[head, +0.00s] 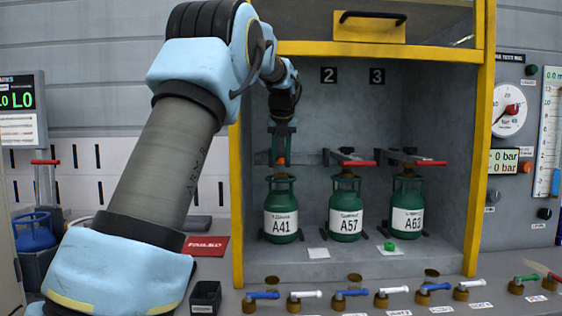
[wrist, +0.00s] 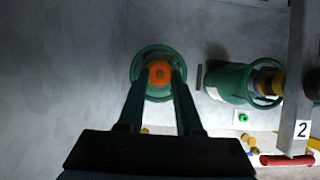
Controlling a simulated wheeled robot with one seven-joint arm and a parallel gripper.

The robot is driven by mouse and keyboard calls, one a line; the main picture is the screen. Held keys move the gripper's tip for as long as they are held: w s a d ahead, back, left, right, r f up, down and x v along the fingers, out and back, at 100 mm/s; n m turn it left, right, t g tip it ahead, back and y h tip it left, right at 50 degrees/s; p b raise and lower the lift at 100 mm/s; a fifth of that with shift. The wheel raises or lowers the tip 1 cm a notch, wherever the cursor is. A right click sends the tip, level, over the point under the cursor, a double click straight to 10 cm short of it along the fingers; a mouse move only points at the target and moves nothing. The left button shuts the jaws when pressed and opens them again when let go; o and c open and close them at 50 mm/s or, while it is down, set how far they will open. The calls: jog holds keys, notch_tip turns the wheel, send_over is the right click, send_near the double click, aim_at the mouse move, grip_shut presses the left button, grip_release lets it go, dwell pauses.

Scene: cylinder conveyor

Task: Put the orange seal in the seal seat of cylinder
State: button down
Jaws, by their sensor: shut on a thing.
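The orange seal (head: 281,160) is between the fingertips of my gripper (head: 281,153), which is shut on it. In the head view it sits just above the collar of the green cylinder A41 (head: 281,222), the leftmost in the cabinet. In the wrist view the seal (wrist: 160,73) appears at the fingertips of my gripper (wrist: 160,78), over the middle of the cylinder's round collar (wrist: 139,62). The seal seat is hidden beneath the seal and fingers. I cannot tell whether the seal touches it.
Cylinders A57 (head: 345,225) and A63 (head: 406,223) stand to the right under red-handled clamps (head: 358,163). A green seal (head: 389,247) lies on a white card. An empty white card (head: 318,253) is near A41. Yellow posts (head: 237,220) frame the cabinet. Valves (head: 352,292) line the front.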

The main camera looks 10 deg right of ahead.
aim_at(281, 176)
jog(key=shift+w, duration=0.3)
jog(key=shift+f, duration=1.75)
jog(key=shift+f, duration=0.25)
jog(key=shift+s+f+b, duration=0.15)
jog(key=shift+f+b, duration=0.2)
jog(key=shift+f, duration=0.2)
jog(key=c, duration=0.7)
grip_release()
jog(key=shift+o, duration=0.6)
jog(key=shift+r, duration=0.2)
jog(key=s+a+r+b, duration=0.2)
jog(key=s+r, duration=0.1)
jog(key=s, duration=1)
jog(key=shift+a+r, duration=0.2)
jog(key=shift+r, duration=0.2)
